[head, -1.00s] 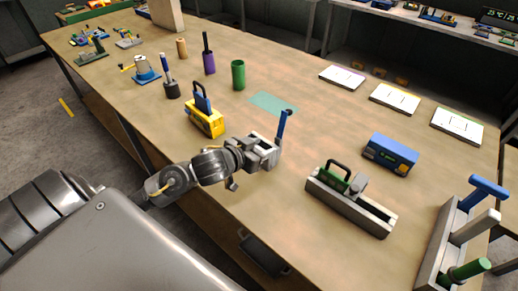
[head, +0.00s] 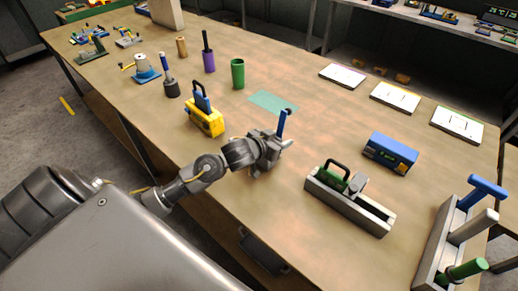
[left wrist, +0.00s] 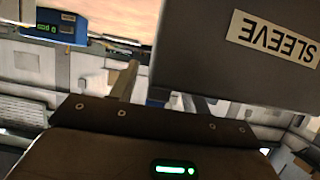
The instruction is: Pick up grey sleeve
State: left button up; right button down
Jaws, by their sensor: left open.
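A grey block with a label reading SLEEVE (left wrist: 235,70), seen upside down, fills the upper right of the left wrist view, close to the camera. I take it for the grey sleeve. In the head view a blue upright part (head: 282,124) rises beside my left gripper (head: 270,150), which hides most of what lies under it. A bit of blue also shows between the fingers in the left wrist view (left wrist: 165,95). My left gripper is open at the block; whether the fingers touch it cannot be told. My right gripper is not in view.
A yellow device with a blue handle (head: 206,122) stands left of the gripper. A grey tray with a green-handled tool (head: 350,205) and a blue box (head: 390,152) stand to the right. A teal mat (head: 272,101) lies behind. A rack (head: 432,262) is at far right.

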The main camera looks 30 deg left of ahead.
aim_at(279, 131)
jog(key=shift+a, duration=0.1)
pick_arm(q)
jog(key=c, duration=0.4)
grip_shut()
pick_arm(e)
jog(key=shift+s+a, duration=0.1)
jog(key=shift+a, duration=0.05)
